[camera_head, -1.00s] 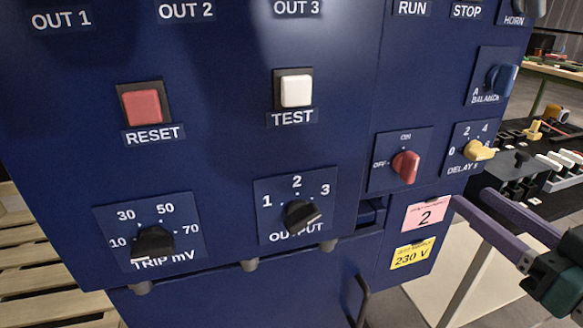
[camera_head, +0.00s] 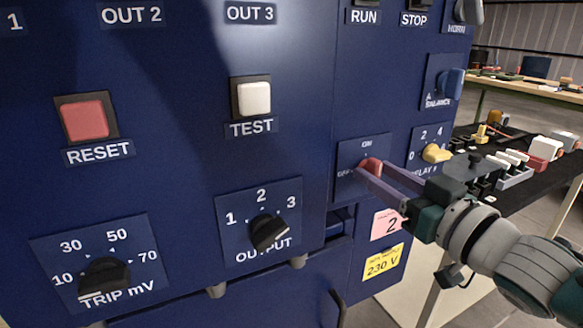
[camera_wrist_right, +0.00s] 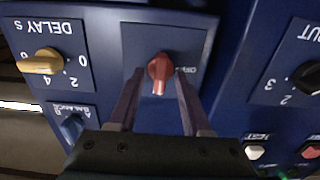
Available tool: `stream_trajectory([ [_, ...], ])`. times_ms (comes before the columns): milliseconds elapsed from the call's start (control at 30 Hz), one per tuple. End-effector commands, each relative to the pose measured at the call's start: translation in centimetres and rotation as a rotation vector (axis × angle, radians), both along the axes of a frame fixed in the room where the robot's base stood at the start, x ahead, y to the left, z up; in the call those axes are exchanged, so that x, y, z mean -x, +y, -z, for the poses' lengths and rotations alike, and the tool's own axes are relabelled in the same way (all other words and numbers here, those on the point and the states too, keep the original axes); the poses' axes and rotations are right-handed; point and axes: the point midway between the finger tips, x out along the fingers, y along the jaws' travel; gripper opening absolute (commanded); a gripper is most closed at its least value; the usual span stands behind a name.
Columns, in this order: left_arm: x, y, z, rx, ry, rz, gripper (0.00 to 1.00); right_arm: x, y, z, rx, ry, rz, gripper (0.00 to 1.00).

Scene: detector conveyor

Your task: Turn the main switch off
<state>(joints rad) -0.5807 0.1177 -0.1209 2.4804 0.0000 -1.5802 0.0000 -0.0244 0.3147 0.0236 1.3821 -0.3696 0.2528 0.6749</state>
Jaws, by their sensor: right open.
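The main switch is a red rotary knob (camera_head: 371,164) on a blue plate marked ON above and OFF at left. It also shows in the right wrist view (camera_wrist_right: 160,68), where the picture is upside down; its pointer is toward the bottom there, which is the ON side. My right gripper (camera_head: 373,172) is open, with its two purple fingers reaching to either side of the knob. In the right wrist view, the fingertips (camera_wrist_right: 160,76) flank the knob with a visible gap on each side. The head view partly hides the knob and OFF label behind a finger. My left gripper is out of view.
The yellow DELAY knob (camera_head: 437,153) sits close to the right of the switch, with the blue BALANCE knob (camera_head: 451,83) above it. The black OUTPUT knob (camera_head: 268,232) is lower left. A bench with parts (camera_head: 540,150) stands behind at right.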

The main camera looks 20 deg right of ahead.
Motion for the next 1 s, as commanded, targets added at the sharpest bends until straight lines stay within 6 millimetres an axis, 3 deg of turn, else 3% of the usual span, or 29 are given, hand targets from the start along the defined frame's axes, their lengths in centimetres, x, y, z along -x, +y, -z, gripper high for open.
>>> stream_trajectory([
  [167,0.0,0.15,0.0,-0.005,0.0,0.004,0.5,0.01,0.03,0.01,-0.001,0.0,0.0,0.49],
  [600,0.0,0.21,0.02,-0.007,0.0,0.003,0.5,0.03,0.04,0.01,-0.001,0.0,-0.001,0.0],
  [1000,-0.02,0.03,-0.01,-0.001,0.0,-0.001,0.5,0.03,0.06,-0.01,0.029,-0.003,-0.001,0.0],
])
